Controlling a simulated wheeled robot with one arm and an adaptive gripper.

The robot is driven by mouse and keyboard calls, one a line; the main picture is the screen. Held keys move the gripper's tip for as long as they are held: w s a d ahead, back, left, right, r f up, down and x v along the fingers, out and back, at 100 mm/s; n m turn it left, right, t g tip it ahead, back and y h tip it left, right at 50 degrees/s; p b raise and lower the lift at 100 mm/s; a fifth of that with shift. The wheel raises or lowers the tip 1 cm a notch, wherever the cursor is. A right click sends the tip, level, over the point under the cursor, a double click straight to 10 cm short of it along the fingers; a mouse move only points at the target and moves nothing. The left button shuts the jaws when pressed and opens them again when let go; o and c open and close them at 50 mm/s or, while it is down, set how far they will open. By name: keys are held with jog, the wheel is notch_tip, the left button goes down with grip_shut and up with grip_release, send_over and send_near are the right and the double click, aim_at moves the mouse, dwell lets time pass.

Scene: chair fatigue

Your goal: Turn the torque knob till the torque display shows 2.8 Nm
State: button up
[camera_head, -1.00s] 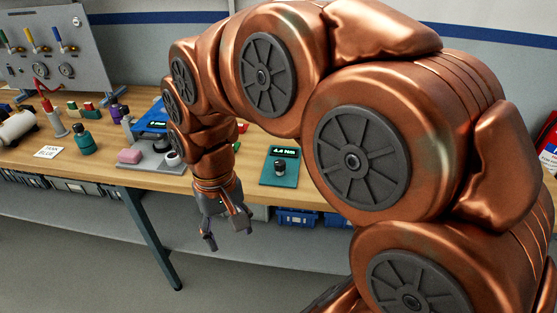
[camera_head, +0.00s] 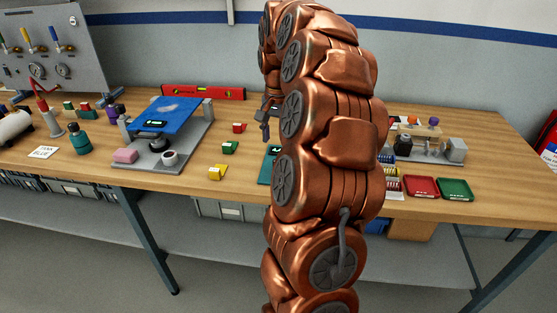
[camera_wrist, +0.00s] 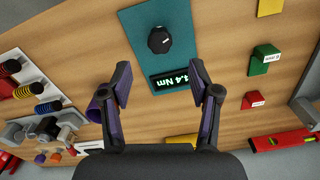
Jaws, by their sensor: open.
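The torque knob (camera_wrist: 159,40) is a round black dial with a white mark, on a teal panel (camera_wrist: 139,25) lying on the bench. The torque display (camera_wrist: 170,79) beside it shows green digits, apparently 4.4 Nm, with one end close to a finger and hard to read.
Green (camera_wrist: 264,59), red (camera_wrist: 252,100) and yellow blocks stand near the panel. A red level (camera_head: 203,92) lies at the back. A blue-topped stand (camera_head: 165,114) is left of my arm; red and green trays (camera_head: 455,190) are to the right.

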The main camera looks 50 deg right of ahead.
jog(key=shift+f+p, duration=0.85)
jog(key=shift+f, duration=3)
jog(key=shift+c, duration=0.2)
jog(key=c, duration=1.1)
